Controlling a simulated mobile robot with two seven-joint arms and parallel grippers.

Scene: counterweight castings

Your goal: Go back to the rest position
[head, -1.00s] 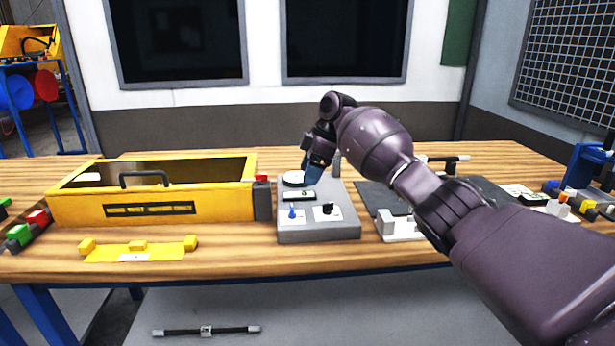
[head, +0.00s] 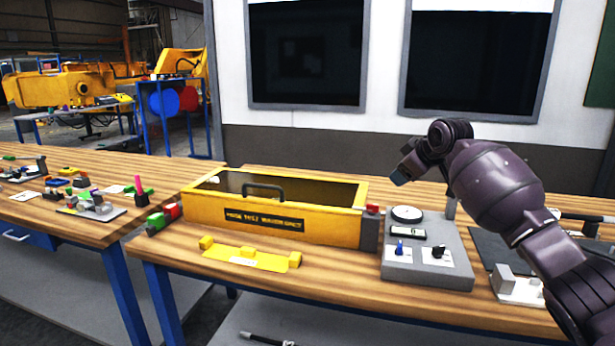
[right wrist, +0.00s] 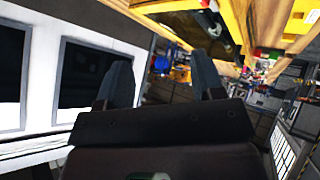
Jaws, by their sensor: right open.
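My right gripper (head: 399,177) is raised above the wooden bench, over the gap between the yellow box (head: 275,222) and the grey test unit (head: 428,268). In the right wrist view its two fingers (right wrist: 163,82) stand apart with nothing between them. The yellow box has a dark clear lid with a black handle, and the lid looks closed. My left gripper is not in view.
A yellow plate (head: 252,256) with raised blocks lies in front of the box. Red and green blocks (head: 160,219) sit at its left. A dark mat (head: 500,250) and a white fixture (head: 517,286) lie at the right. Another bench (head: 60,205) with small parts stands at the left.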

